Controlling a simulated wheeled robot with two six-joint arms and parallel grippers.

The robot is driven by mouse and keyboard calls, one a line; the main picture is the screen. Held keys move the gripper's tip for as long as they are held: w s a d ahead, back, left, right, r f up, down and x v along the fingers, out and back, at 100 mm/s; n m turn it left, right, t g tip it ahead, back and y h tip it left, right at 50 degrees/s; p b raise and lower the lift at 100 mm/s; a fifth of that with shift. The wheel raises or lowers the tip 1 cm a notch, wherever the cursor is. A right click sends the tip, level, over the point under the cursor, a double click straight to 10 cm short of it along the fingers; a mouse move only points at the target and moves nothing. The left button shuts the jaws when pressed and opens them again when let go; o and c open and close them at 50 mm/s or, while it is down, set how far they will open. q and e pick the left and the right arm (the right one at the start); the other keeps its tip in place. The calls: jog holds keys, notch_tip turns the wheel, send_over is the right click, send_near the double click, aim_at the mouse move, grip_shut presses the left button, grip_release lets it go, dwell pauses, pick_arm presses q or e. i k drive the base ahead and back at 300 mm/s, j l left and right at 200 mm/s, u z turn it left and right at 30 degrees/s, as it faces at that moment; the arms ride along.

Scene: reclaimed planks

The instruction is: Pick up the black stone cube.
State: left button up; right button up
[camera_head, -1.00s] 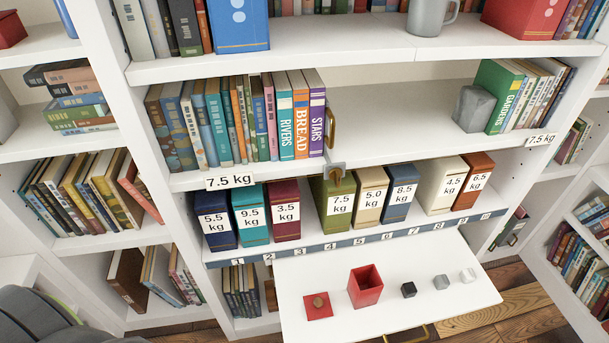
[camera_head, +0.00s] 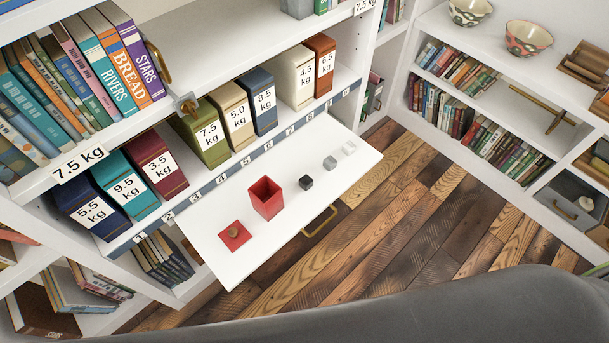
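The black stone cube (camera_head: 306,182) sits on the white fold-down board (camera_head: 232,267), between an open red box (camera_head: 266,198) and a grey cube (camera_head: 330,162). A white cube (camera_head: 349,148) stands beyond the grey one. A red lid with a knob (camera_head: 234,234) lies at the near left of the board. Neither of my grippers shows. A large dark grey rounded shape, which seems to be part of my own body, fills the bottom right of the view.
Weight-labelled boxes, such as the green 7.5 kg one (camera_head: 203,132), stand on the shelf behind the board. A brass handle (camera_head: 321,220) sticks out from its front edge. Open plank floor (camera_head: 400,225) lies to the right, before another bookcase with bowls (camera_head: 529,38).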

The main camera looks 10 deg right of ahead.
aim_at(306, 181)
jog(key=l+u, duration=0.1)
jog(key=u, duration=0.3)
jog(key=l+u, duration=0.15)
jog(key=u, duration=0.3)
jog(key=l+u, duration=0.25)
jog(key=l, duration=0.3)
jog(key=l+u, duration=0.2)
jog(key=l, duration=0.4)
jog(key=k+l+u, duration=0.25)
jog(key=l, duration=0.25)
jog(key=l+u, duration=0.25)
jog(key=l, duration=0.35)
